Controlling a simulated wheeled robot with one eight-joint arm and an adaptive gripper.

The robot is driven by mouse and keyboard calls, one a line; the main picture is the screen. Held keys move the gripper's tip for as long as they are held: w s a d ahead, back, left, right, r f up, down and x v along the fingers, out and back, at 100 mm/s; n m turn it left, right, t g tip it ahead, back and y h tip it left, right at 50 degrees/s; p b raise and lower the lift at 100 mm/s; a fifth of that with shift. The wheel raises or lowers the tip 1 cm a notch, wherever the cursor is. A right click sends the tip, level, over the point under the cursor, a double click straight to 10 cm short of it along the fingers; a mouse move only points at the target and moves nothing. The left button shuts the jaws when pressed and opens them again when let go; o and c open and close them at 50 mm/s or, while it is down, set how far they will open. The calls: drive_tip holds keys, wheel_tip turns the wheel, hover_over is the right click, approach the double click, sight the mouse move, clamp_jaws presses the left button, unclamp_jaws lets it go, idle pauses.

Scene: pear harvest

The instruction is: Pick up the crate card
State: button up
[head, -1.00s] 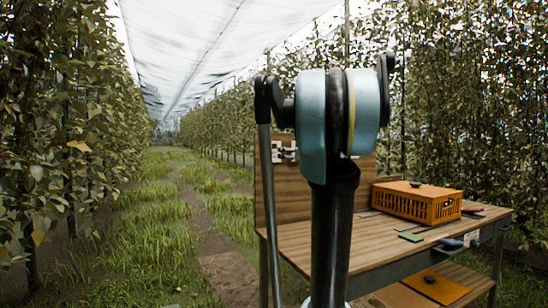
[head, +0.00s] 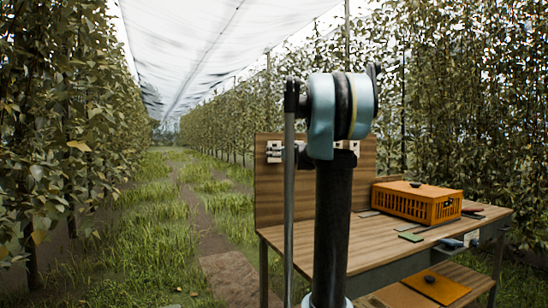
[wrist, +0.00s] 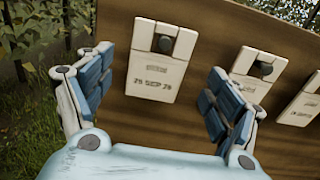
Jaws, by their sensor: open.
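In the wrist view, a white card (wrist: 155,83) with printed date lettering hangs on an upright wooden board (wrist: 110,25) from a dark round knob. My gripper (wrist: 160,65) is open, its blue-padded fingers left and right of this card, with nothing held. Two more white cards, the nearer one (wrist: 257,66) behind and beside the right finger and another (wrist: 305,103) at the right edge, hang beside it. In the head view, white cards (head: 274,151) show on the board, partly hidden by my arm. My gripper is hidden there.
A wooden workbench (head: 300,246) stands right of the grassy lane and carries an orange crate (head: 453,212) with a lid. A small green piece (head: 411,237) lies before the crate. An orange panel (head: 436,287) lies on the lower shelf. Leafy trees line both sides.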

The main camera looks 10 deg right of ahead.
drive_tip(key=shift+x, duration=2.45)
drive_tip(key=shift+a+f, duration=0.1)
drive_tip(key=shift+f, duration=0.05)
drive_tip(key=c, duration=1)
drive_tip(key=shift+c, duration=0.2)
drive_tip(key=v, duration=1.8)
drive_tip(key=shift+r, duration=0.35)
